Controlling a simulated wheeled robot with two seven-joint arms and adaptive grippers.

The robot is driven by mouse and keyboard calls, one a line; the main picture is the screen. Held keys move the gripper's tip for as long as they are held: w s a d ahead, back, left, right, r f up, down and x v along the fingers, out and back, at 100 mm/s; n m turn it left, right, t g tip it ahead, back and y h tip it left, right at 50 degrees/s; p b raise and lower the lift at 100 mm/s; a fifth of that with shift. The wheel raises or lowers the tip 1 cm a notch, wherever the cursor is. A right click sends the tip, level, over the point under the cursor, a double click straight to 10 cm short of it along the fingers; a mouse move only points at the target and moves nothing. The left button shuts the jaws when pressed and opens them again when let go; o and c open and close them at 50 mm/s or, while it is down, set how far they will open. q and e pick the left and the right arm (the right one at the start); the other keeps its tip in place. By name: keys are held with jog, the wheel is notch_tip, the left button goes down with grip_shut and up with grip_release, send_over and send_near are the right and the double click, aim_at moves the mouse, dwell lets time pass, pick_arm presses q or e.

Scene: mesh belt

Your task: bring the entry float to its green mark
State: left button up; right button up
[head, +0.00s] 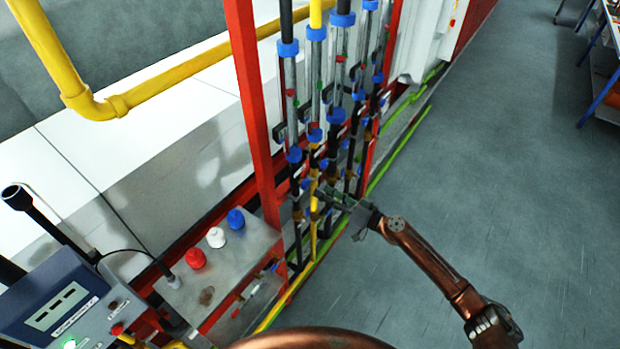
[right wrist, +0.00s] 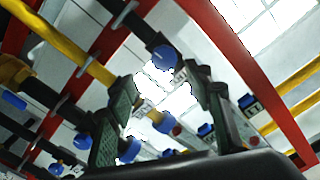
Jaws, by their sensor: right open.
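A row of several upright clear flow tubes with blue collars (head: 303,85) stands in a red frame. Small red and green spots show on them, including a green spot (head: 292,120) on the leftmost tube. The spots are too small to tell float from mark, and I cannot tell which tube is the entry one. My right gripper (head: 327,196) is at the lower pipes and valves under the tubes. In the right wrist view my right gripper (right wrist: 160,78) is open, with a blue knob (right wrist: 162,58) beyond its fingers. My left gripper is out of view.
A metal box with red, white and blue knobs (head: 217,237) stands left of the tubes, beside a control panel (head: 62,310). A red post (head: 252,110) and a yellow pipe (head: 180,75) bound the left side.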

aim_at(308, 185)
jog(key=x, duration=0.4)
jog(key=p+x, duration=0.1)
jog(key=x, duration=0.2)
jog(key=shift+s+a, duration=0.35)
jog(key=shift+a, duration=0.05)
jog(key=shift+w+a+r, duration=0.1)
jog(key=shift+w+a, duration=0.05)
jog(key=shift+a, duration=0.05)
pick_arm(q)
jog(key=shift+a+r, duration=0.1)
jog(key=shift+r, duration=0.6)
pick_arm(e)
jog(key=shift+w, duration=0.1)
